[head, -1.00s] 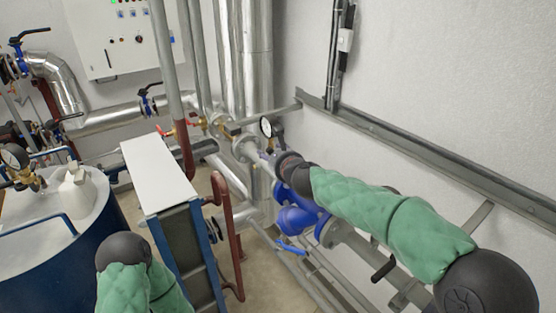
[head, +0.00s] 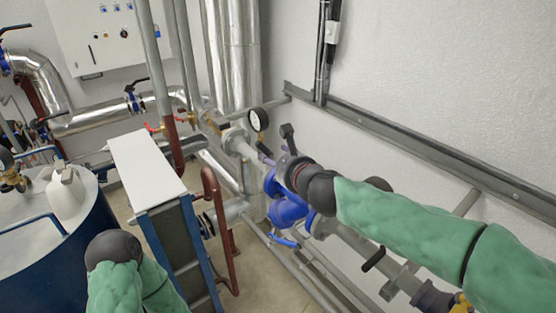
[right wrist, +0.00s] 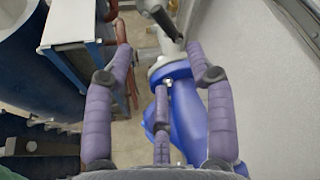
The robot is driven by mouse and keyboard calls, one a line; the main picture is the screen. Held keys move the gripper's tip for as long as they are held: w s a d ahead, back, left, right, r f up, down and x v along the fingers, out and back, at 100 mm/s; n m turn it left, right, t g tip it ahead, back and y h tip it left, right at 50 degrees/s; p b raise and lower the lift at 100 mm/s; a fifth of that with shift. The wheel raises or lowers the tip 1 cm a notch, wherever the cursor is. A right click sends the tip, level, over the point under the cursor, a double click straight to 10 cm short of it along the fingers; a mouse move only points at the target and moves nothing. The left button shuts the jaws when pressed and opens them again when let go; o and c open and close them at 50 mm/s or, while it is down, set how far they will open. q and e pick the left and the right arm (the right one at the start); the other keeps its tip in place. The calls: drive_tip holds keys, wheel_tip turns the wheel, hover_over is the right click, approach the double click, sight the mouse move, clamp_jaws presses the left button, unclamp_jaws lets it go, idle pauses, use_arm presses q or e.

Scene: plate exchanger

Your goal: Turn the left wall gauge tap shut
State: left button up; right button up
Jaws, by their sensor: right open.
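A round white-faced gauge (head: 258,119) stands on the pipework by the wall, left of my right gripper in the head view. Its tap is small and partly hidden there; I cannot tell its handle position. My right gripper (head: 276,142) is beside the gauge, over the blue valve body (head: 287,211). In the right wrist view my right gripper (right wrist: 155,52) is open and empty, its purple fingers spread. A dark part (right wrist: 159,18) on a stem lies beyond the fingertips, apart from them. My left gripper is not in view.
A plate exchanger with a white top (head: 145,165) stands left of my right arm, with red-brown pipes (head: 213,200) at its side. A blue tank (head: 60,260) is at the left. A grey rail (head: 400,155) runs along the right wall.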

sight(265, 150)
drive_tip(key=shift+c, duration=0.3)
drive_tip(key=shift+w+r, duration=0.1)
drive_tip(key=c, duration=0.5)
drive_tip(key=w+r+n+p, duration=0.1)
drive_tip(key=w+r+n+y+p, duration=0.1)
drive_tip(key=w+r+n, duration=0.1)
drive_tip(key=w+a+r+n+g+y+p, duration=0.1)
drive_tip(key=p, duration=0.1)
drive_tip(key=shift+w+r+n, duration=0.2)
drive_tip(key=shift+w+n, duration=0.2)
clamp_jaws()
drive_tip(key=w+d+r+n+g+y+p, duration=0.1)
drive_tip(key=w+r+n+g+y+p, duration=0.15)
drive_tip(key=w+n+p, duration=0.45)
drive_tip(key=d+f+n+g+y+p, duration=0.25)
drive_tip(key=d+n+g+p, duration=0.4)
drive_tip(key=d+n, duration=0.65)
drive_tip(key=shift+n, duration=0.8)
drive_tip(key=x, duration=0.4)
drive_tip(key=s+b+x, duration=0.1)
drive_tip(key=x, duration=0.4)
drive_tip(key=b+x, duration=0.1)
drive_tip(key=x, duration=0.4)
drive_tip(key=shift+s+a+r, duration=0.3)
drive_tip(key=shift+a+r, duration=0.1)
drive_tip(key=shift+s+a+f+b, duration=0.25)
drive_tip(key=shift+s+a+b, duration=0.1)
drive_tip(key=shift+a+b, duration=0.15)
